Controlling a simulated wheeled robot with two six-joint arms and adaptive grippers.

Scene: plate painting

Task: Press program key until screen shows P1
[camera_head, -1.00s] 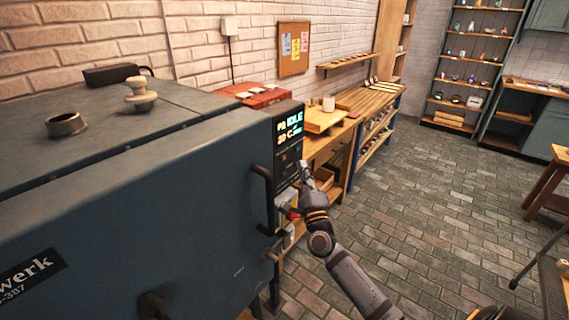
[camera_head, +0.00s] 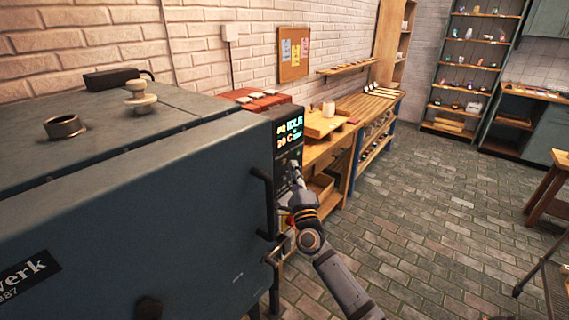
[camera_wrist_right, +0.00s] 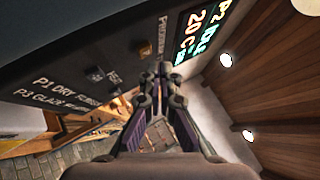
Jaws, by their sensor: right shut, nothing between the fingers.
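The kiln's control panel (camera_wrist_right: 60,62) carries a lit screen (camera_head: 289,133). In the right wrist view the screen (camera_wrist_right: 197,32) reads P2, IDLE and 20 C. A label that seems to read PROGRAM (camera_wrist_right: 161,36) runs beside the screen. My right gripper (camera_wrist_right: 162,70) is shut and empty, its fingertips at the panel close below that label. They hide the spot there, so I cannot tell whether they touch a key. Small keys (camera_wrist_right: 94,74) sit farther left on the panel. The right gripper (camera_head: 295,168) also shows in front of the panel, below the screen, in the head view. My left gripper is out of view.
The blue-grey kiln (camera_head: 130,215) fills the left, with a handle (camera_head: 262,200) beside the panel. Wooden workbenches (camera_head: 368,105) stand along the brick wall behind. The tiled floor (camera_head: 420,210) to the right is mostly clear.

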